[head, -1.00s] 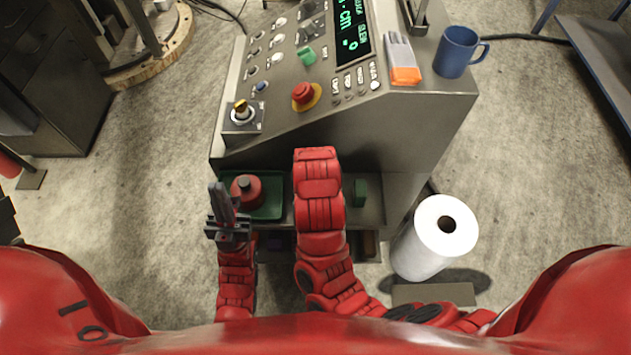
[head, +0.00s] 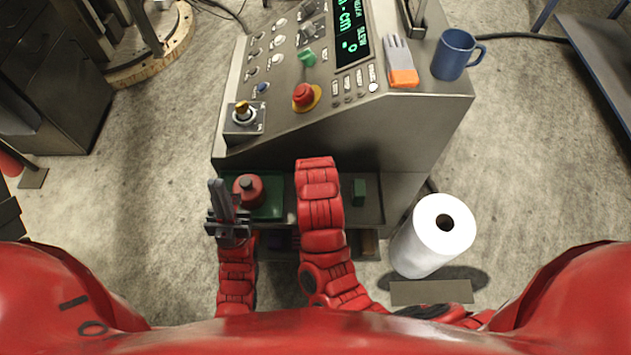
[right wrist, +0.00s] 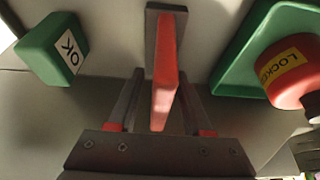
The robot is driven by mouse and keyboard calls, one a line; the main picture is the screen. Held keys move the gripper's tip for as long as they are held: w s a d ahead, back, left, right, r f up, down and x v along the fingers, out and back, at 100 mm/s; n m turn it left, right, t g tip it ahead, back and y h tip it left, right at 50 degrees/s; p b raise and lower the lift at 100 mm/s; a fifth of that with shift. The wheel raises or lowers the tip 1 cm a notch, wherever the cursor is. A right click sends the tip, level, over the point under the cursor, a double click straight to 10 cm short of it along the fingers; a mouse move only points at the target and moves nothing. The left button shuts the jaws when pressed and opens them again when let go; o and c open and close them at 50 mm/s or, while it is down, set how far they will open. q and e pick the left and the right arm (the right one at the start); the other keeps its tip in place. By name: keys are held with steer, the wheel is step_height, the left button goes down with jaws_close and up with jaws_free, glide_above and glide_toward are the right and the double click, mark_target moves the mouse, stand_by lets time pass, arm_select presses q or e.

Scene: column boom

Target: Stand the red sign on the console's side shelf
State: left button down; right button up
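The red sign (right wrist: 165,80) shows in the right wrist view as a narrow red-orange slab with a grey-brown edge, seen nearly edge-on. It is between the two fingers of my right gripper (right wrist: 163,78), with a visible gap on each side, so the gripper looks open around it. Whether its foot touches the shelf is hard to tell. The side shelf (head: 376,205) is low on the console (head: 400,125). In the head view my right arm hides the sign and right gripper. My left gripper (head: 222,188) is at the shelf's left end, empty; its finger gap is unclear.
A white roll (head: 415,255) stands right of the shelf. A blue mug (head: 453,55) is on the console top.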

steer(key=shift+r, duration=0.25)
steer(key=shift+s+r, duration=0.1)
steer(key=shift+r, duration=0.15)
steer(key=b+v, duration=0.1)
steer(key=v, duration=0.3)
steer(key=shift+r, duration=0.15)
steer(key=p+v, duration=0.2)
steer(key=v, duration=0.4)
steer(key=shift+s+a+r+p, duration=0.1)
steer(key=shift+s+r+p, duration=0.1)
steer(key=shift+p, duration=0.2)
steer(key=shift+s+r, duration=0.2)
steer(key=shift+r, duration=0.05)
steer(key=shift+f, duration=0.1)
